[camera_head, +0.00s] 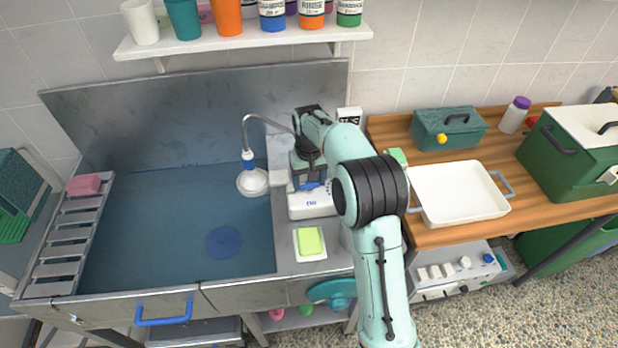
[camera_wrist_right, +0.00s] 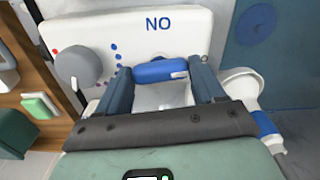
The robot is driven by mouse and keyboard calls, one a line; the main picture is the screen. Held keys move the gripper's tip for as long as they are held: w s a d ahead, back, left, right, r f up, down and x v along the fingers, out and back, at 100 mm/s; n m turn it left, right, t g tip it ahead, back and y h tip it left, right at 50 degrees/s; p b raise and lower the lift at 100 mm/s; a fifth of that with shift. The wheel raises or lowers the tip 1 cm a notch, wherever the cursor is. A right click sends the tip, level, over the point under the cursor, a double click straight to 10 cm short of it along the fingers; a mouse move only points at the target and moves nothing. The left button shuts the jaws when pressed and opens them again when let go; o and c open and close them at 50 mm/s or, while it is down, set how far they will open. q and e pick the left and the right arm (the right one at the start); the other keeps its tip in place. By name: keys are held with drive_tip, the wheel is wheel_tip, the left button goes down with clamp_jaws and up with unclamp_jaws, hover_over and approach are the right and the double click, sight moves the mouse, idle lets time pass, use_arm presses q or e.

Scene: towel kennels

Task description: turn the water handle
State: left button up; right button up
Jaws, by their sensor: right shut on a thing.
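The blue water handle (camera_head: 311,186) sits on the white tap unit (camera_head: 305,204) at the sink's right edge. In the right wrist view the handle (camera_wrist_right: 160,71) lies across between the two fingers of my right gripper (camera_wrist_right: 165,78), which is shut on it. The same gripper shows in the head view (camera_head: 310,176), coming down over the tap unit, with my forearm hiding part of it. A grey knob (camera_wrist_right: 80,66) with red and blue dots beside it is on the white unit (camera_wrist_right: 105,25). My left gripper is not in view.
A white shower head (camera_head: 252,182) on a curved pipe hangs over the blue sink basin (camera_head: 150,240), left of my gripper. A green sponge (camera_head: 310,240) lies in front of the unit. A white tray (camera_head: 455,190) stands on the wooden counter. A shelf with bottles (camera_head: 240,43) is above.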

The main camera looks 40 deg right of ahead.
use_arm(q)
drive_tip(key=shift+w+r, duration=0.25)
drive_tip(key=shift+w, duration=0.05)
use_arm(e)
drive_tip(key=shift+m, duration=0.8)
drive_tip(key=o, duration=1)
drive_tip(key=shift+o, duration=0.2)
drive_tip(key=shift+r, duration=0.1)
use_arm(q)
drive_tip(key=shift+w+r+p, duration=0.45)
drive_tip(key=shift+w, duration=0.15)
use_arm(e)
wheel_tip(320, 180, up, 13)
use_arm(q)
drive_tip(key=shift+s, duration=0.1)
use_arm(e)
drive_tip(key=shift+s, duration=0.1)
